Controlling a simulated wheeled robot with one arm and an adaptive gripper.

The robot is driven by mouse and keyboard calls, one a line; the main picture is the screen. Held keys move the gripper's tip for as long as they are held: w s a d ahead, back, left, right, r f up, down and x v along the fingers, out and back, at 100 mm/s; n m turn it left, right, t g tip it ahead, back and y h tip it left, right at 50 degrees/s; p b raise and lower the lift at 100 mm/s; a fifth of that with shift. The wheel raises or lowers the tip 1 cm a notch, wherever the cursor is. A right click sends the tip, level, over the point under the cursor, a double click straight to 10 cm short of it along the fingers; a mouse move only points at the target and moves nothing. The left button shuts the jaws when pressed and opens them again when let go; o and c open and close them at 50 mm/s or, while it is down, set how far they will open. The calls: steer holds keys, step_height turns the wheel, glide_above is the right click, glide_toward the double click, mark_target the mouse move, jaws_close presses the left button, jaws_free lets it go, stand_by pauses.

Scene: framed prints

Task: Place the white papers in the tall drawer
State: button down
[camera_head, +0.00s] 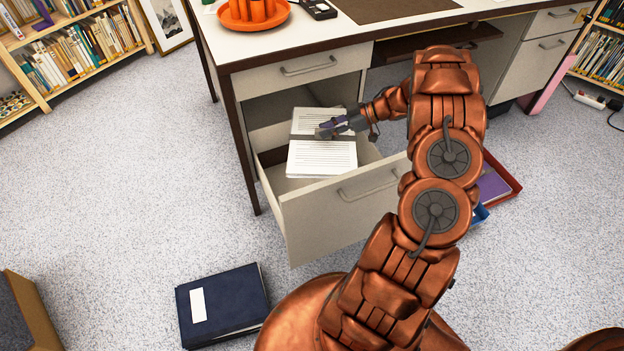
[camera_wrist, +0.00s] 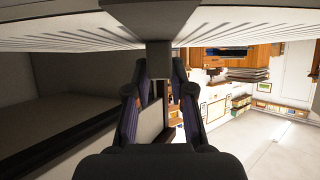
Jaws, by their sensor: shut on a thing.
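The white papers (camera_head: 322,158) form a stack with printed lines and a dark band around the middle. In the head view they are over the open tall drawer (camera_head: 335,215) under the desk, within its walls as seen from above. My gripper (camera_head: 338,127) is shut on the papers at the band, from the right. In the wrist view the papers (camera_wrist: 75,32) spread across the top of the picture, and my gripper (camera_wrist: 158,85) holds the grey band below them. Whether the stack touches the drawer floor is hidden.
The desk (camera_head: 290,45) carries an orange tray (camera_head: 254,22) with cups. A shut shallow drawer (camera_head: 300,72) is above the open one. A dark blue binder (camera_head: 222,305) lies on the floor in front. Red and blue trays (camera_head: 497,185) are right of the drawer, behind my arm.

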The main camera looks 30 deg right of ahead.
mark_target(326, 146)
steer(key=shift+s+a+f+y, duration=0.1)
steer(key=shift+s+a+y, duration=0.05)
steer(key=shift+s+y, duration=0.2)
steer(key=shift+a+f+n+g, duration=0.15)
steer(key=shift+f+n+g, duration=0.15)
steer(key=shift+f, duration=0.25)
steer(key=f+b, duration=0.1)
steer(key=f, duration=0.4)
steer(key=shift+a, duration=0.2)
steer(key=shift+d+f+b, duration=0.1)
steer(key=shift+f+b, duration=0.45)
steer(key=shift+f, duration=1.45)
steer(key=shift+f+b, duration=0.3)
steer(key=shift+f, duration=0.05)
steer(key=shift+f, duration=0.3)
steer(key=c, duration=1)
jaws_free()
